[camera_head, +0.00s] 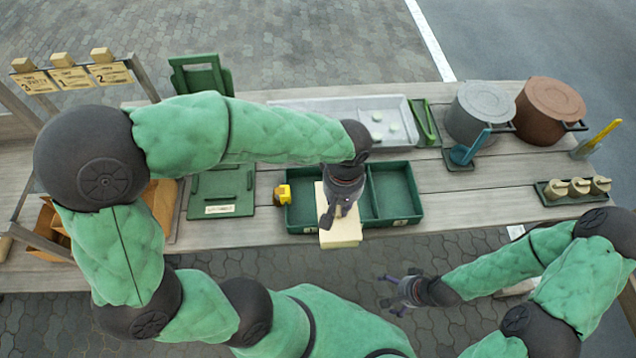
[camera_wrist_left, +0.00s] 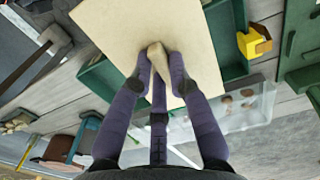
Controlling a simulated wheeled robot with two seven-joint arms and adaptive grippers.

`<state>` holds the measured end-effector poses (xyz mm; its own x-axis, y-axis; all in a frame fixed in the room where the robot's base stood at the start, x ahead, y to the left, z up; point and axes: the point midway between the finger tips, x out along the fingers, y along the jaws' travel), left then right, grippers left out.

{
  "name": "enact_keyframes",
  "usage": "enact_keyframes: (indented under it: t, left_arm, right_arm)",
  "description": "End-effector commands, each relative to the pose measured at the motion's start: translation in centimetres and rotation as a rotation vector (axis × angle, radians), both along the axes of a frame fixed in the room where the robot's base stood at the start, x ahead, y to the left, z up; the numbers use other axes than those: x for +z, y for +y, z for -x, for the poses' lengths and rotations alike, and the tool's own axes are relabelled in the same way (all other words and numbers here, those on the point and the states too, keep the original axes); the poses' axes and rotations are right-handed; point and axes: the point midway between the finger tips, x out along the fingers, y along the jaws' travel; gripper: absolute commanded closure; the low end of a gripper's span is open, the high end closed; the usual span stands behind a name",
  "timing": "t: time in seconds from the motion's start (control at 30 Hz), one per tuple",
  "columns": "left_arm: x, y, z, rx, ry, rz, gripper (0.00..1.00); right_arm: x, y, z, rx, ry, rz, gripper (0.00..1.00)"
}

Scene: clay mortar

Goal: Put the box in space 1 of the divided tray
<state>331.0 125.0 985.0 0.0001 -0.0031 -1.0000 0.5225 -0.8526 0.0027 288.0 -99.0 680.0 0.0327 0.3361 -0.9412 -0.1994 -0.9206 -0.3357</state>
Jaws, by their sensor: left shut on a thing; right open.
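The box (camera_head: 341,232) is pale cream and flat-topped, with a small knob. My left gripper (camera_head: 328,214) is shut on that knob, which shows between the fingers in the left wrist view (camera_wrist_left: 157,62). The divided tray (camera_head: 393,193) is green, with small number labels on its front wall. The box covers the tray's middle and juts past its front edge; its height above the tray is hard to tell. The gripper and box hide part of the left compartment. My right gripper (camera_head: 401,291) is open and empty, in front of the table over the paving.
A yellow object (camera_head: 282,194) stands against the tray's left end. A green board (camera_head: 222,190) lies further left. Behind are a pale tray (camera_head: 385,112) with round pieces, a grey pot (camera_head: 480,112) and a brown pot (camera_head: 550,110).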

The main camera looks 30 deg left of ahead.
Motion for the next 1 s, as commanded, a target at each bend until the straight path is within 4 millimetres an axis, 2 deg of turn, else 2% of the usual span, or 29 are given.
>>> enact_keyframes:
  t: [0.17, 0.47, 0.6, 0.73, 1.0]
  left_arm:
    - [-1.4, 2.3, -1.3, 0.009, 0.002, 0.0, 1.0]
    - [-4.4, 7.8, -4.4, 0.007, 0.002, 0.0, 1.0]
    - [-6.8, 9.5, -5.4, 0.005, 0.004, 0.0, 1.0]
    - [-8.3, 10.6, -6.1, 0.003, 0.001, 0.0, 1.0]
    - [-9.5, 11.6, -6.7, 0.002, 0.001, 0.0, 1.0]
  right_arm:
    - [-0.9, 0.0, 0.1, 0.0, 0.001, 0.0, 0.0]
    - [-2.8, 0.0, 0.0, 0.0, 0.001, 0.0, 0.0]
    - [-3.8, 0.0, 0.0, 0.0, 0.001, 0.0, 0.0]
    - [-4.4, 0.0, 0.0, 0.0, 0.001, 0.0, 0.0]
    - [-4.8, 0.0, 0.0, 0.0, 0.0, 0.0, 0.0]
